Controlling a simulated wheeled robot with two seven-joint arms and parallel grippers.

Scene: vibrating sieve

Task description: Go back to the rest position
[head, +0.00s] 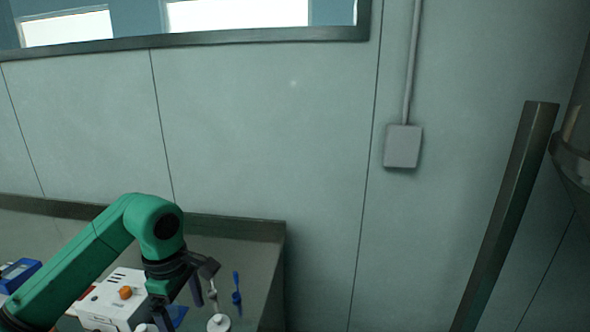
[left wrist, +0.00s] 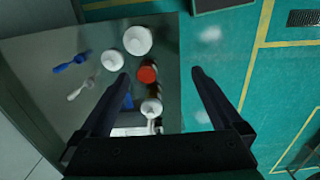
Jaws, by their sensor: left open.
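My left gripper (head: 178,293) hangs over the bench at the lower left of the head view, at the end of a green arm. In the left wrist view its two dark fingers are wide apart, with nothing held between the tips (left wrist: 161,75). A bottle with a red cap (left wrist: 147,73) shows between the fingers, below them on the bench. White round containers stand near it, the largest (left wrist: 137,40) beyond it. My right gripper is not in view.
The grey bench (head: 250,255) ends at the right, with open floor beyond. A white device (head: 128,312), a blue device (head: 20,272), a blue spatula (head: 237,289) and a white one (head: 213,294) are on it. A dark post (head: 510,210) stands at the right.

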